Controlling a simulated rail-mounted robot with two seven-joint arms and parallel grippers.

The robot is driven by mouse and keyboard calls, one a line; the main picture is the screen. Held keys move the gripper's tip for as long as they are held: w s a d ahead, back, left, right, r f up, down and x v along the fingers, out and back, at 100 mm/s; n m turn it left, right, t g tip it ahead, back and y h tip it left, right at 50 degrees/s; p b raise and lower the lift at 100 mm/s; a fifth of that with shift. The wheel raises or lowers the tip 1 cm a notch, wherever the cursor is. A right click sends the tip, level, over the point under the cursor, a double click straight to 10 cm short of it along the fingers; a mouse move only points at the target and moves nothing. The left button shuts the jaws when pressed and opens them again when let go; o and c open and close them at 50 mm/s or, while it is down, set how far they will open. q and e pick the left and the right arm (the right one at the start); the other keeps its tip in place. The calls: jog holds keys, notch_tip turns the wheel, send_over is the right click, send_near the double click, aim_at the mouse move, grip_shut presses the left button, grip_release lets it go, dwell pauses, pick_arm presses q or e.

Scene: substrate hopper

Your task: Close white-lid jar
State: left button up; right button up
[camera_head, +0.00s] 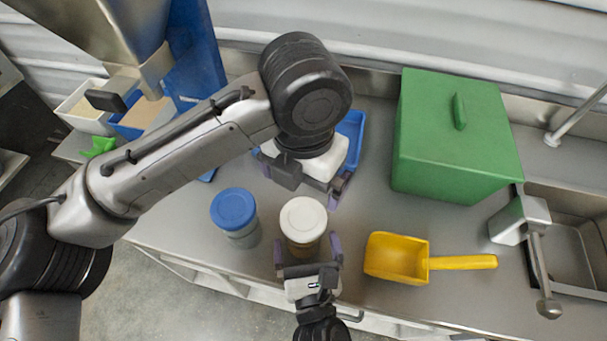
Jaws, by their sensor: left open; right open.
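The white-lid jar (304,244) stands upright on the metal counter, its white lid (303,218) on top and brownish contents showing below. My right gripper (307,248) comes in from the near side, open, with its fingers on either side of the jar's near part; I cannot tell whether they touch it. My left gripper (301,183) is open just behind the jar and apart from the lid, with a gap between them. Whether the lid is screwed tight cannot be told.
A blue-lid jar (236,214) stands just left. A yellow scoop (397,258) lies to the right, and a green lidded box (455,140) stands behind it. A blue tray (352,130) is partly hidden behind my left arm. A sink and tap (530,230) are at far right.

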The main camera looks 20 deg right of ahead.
pick_arm(q)
jog(key=shift+f, duration=0.15)
pick_arm(e)
jog(key=v, duration=1)
